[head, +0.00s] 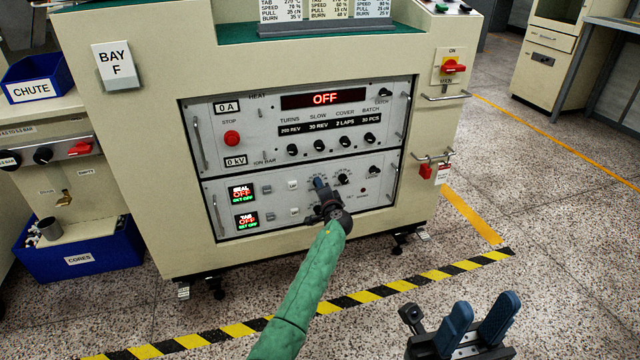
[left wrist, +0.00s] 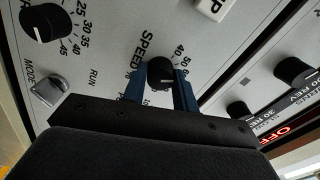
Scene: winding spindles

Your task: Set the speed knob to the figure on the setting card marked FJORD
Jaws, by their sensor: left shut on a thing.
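The speed knob (left wrist: 160,72) is a small black dial under the word SPEED in the left wrist view. My left gripper (left wrist: 161,92) has its two blue fingers shut on either side of it. Figures such as 40 and 50 show beside the dial; its exact setting is hard to read. In the head view my left gripper (head: 322,187) is at the lower panel and hides the knob. Setting cards (head: 328,9) stand on top of the machine; their headings are cut off, so I cannot tell which is FJORD. My right gripper (head: 478,316) is open and empty, over the floor.
Another dial (left wrist: 45,22) and the MODE switch (left wrist: 48,90) are close by in the left wrist view. The upper panel has a red stop button (head: 232,138), a row of knobs and handles. A red display (head: 325,99) reads OFF. Blue bins flank the machine's left.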

